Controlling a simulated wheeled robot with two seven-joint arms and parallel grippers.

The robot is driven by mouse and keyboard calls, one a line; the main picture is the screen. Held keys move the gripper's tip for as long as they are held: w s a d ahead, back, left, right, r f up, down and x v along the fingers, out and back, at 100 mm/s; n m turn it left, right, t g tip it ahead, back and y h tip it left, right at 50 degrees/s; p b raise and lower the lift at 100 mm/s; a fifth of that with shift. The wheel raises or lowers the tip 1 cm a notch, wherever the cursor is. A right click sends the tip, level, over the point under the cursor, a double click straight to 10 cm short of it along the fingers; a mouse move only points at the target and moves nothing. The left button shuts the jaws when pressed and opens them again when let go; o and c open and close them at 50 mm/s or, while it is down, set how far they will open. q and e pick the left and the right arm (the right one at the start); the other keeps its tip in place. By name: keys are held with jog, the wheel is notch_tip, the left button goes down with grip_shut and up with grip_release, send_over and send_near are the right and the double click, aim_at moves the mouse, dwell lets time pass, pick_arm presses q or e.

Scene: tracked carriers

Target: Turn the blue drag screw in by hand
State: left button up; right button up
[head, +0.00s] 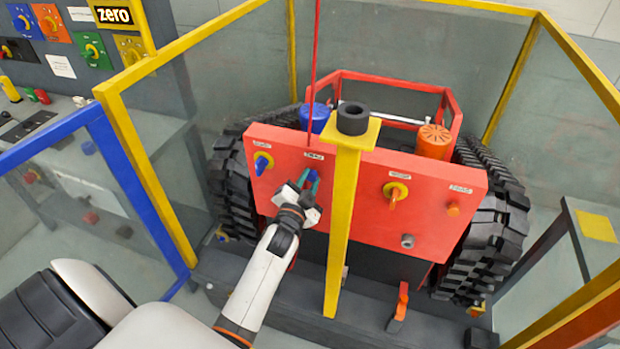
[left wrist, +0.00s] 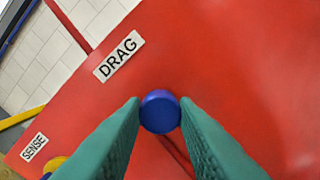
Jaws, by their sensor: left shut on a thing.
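The blue drag screw (left wrist: 160,111) is a round blue knob on the red panel (head: 355,200) of the tracked carrier. The DRAG label (left wrist: 118,56) is above it in the left wrist view. My left gripper (head: 308,186) reaches the panel's left half in the head view. Its green fingers (left wrist: 160,118) are shut on the screw head, one on each side. In the head view the gripper largely hides the screw. How far the screw stands out from the panel cannot be told. My right gripper is not in view.
A yellow post (head: 343,230) with a dark cap stands just right of my left gripper. A blue switch on a yellow disc (head: 263,162) is to its left. An orange switch (head: 394,193) is farther right. Yellow-framed clear walls (head: 150,150) enclose the carrier.

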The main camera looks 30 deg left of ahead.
pick_arm(q)
jog(key=m, duration=0.7)
jog(key=shift+m, duration=0.3)
jog(key=shift+f, duration=0.1)
jog(key=m, duration=0.4)
jog(key=shift+b, duration=0.3)
jog(key=m, duration=0.2)
jog(key=shift+m, duration=0.3)
jog(key=m, duration=0.3)
